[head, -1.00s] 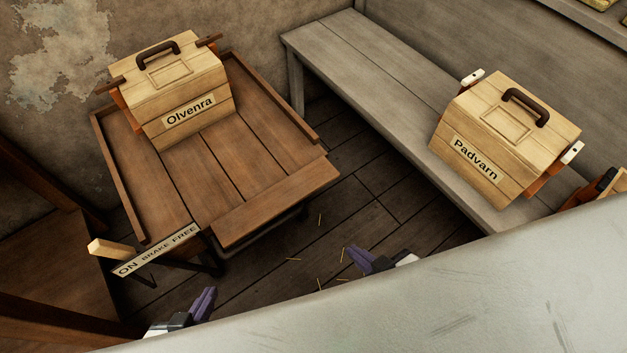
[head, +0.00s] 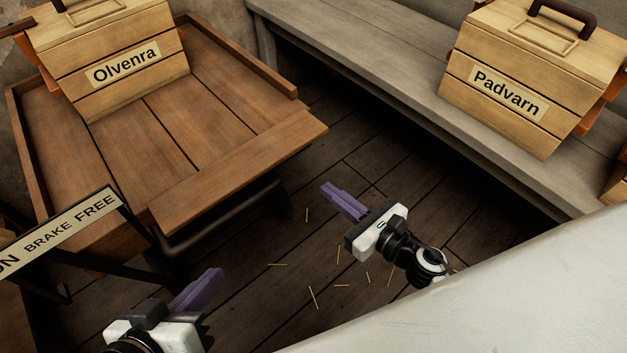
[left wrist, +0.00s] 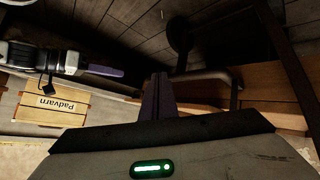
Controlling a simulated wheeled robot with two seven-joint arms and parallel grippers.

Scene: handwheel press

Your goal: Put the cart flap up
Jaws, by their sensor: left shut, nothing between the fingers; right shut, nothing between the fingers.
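The brown wooden cart (head: 140,150) stands at the left in the head view, with raised side rails. The cart flap (head: 240,170) is a plank along the cart's near edge; it looks about level with the deck, not upright. My left gripper (head: 212,280) is shut and empty, below and in front of the flap. My right gripper (head: 330,190) is shut and empty, over the floor just right of the flap's right end, apart from it. The left wrist view shows my left fingers (left wrist: 158,90) near a dark bar under the cart; the right gripper (left wrist: 115,74) shows at left.
A case labelled Olvenra (head: 110,62) sits on the cart's far part. A case labelled Padvarn (head: 530,75) sits on the grey bench (head: 370,75). A brake sign (head: 70,235) stands at the cart's near left corner. Straw bits lie on the open floor (head: 290,250).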

